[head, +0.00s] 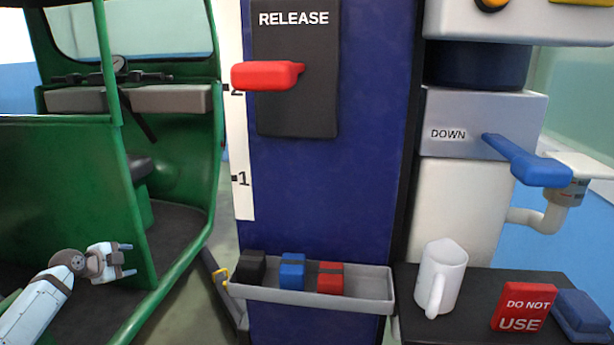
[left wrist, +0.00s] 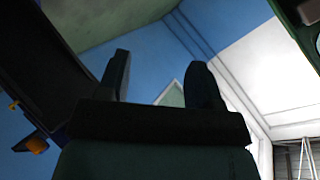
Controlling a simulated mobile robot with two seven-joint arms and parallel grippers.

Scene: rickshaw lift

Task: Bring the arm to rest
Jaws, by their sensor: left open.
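My left gripper (head: 126,262) is at the lower left of the head view, in front of the green rickshaw (head: 60,190). Its two fingers are apart and point to the right, with nothing between them. In the left wrist view the dark fingers of the left gripper (left wrist: 165,85) stand apart, with blue and white wall behind them. My right gripper does not show in either view.
A blue lift post (head: 330,190) carries a red release lever (head: 268,75). A grey tray (head: 310,300) with black, blue and red items is on its front. A blue lever (head: 530,160), white mug (head: 438,278) and red DO NOT USE sign (head: 523,307) are at right.

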